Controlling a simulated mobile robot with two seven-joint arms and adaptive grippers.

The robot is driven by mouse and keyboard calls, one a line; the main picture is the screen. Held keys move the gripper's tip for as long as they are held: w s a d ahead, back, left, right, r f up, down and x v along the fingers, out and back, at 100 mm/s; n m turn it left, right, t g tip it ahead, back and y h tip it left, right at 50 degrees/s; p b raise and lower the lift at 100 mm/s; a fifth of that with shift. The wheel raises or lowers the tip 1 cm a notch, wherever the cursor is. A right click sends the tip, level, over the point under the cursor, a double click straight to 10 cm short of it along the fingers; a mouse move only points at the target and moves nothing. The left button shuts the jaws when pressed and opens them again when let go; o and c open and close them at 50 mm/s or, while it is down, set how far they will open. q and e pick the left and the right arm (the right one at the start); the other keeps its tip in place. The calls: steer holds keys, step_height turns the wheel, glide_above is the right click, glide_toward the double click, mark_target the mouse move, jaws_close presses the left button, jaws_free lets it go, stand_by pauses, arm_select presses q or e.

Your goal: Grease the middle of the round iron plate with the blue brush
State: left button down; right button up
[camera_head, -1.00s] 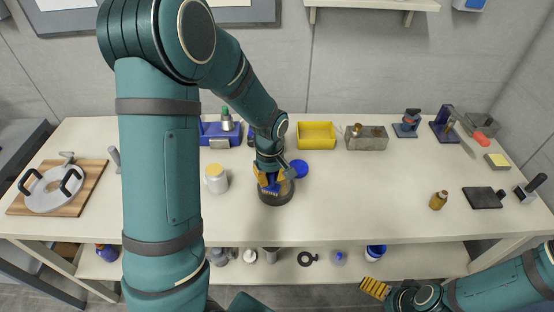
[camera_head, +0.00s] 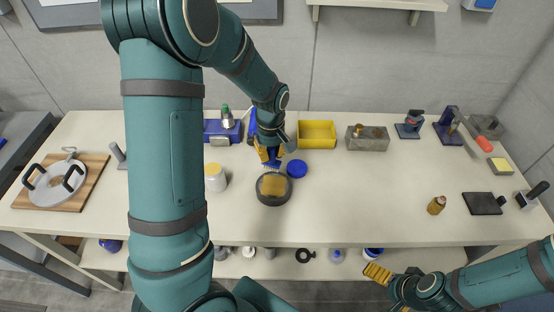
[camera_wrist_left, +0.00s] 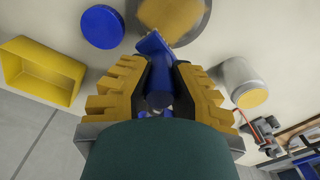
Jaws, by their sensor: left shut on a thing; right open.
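The round iron plate (camera_head: 261,197) lies near the table's front middle, dark-rimmed with a yellow-brown patch over its middle. It also shows at the top of the left wrist view (camera_wrist_left: 205,20). My left gripper (camera_head: 270,153) is shut on the blue brush (camera_wrist_left: 153,50), at the plate's back edge. The brush (camera_head: 272,163) points down toward the plate's far rim; I cannot tell whether it touches. A white jar (camera_head: 217,184) with a yellow top stands left of the plate, also in the wrist view (camera_wrist_left: 238,75). My right gripper (camera_head: 378,273) is open and empty, low at the front right.
A blue disc (camera_head: 297,168) lies just behind the plate's right side. A board with a two-handled pan (camera_head: 50,187) lies far left.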

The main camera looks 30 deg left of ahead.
arm_select(q)
steer(key=shift+w+a+r+p, duration=0.1)
steer(key=shift+r+p, duration=0.2)
steer(key=shift+r, duration=0.15)
steer(key=shift+w+a+r+p, duration=0.1)
steer(key=shift+r+p, duration=0.2)
steer(key=shift+r, duration=0.1)
steer(key=shift+s+d+r+p, duration=0.1)
steer(key=shift+d+r+p, duration=0.05)
steer(key=shift+r+p, duration=0.9)
steer(key=shift+r, duration=0.15)
arm_select(e)
steer(key=v, duration=0.3)
steer(key=shift+w+d+r, duration=0.15)
steer(key=shift+w+r, duration=0.15)
steer(key=shift+r, duration=0.1)
arm_select(q)
steer(key=shift+b, duration=0.3)
arm_select(e)
steer(key=shift+f, duration=0.1)
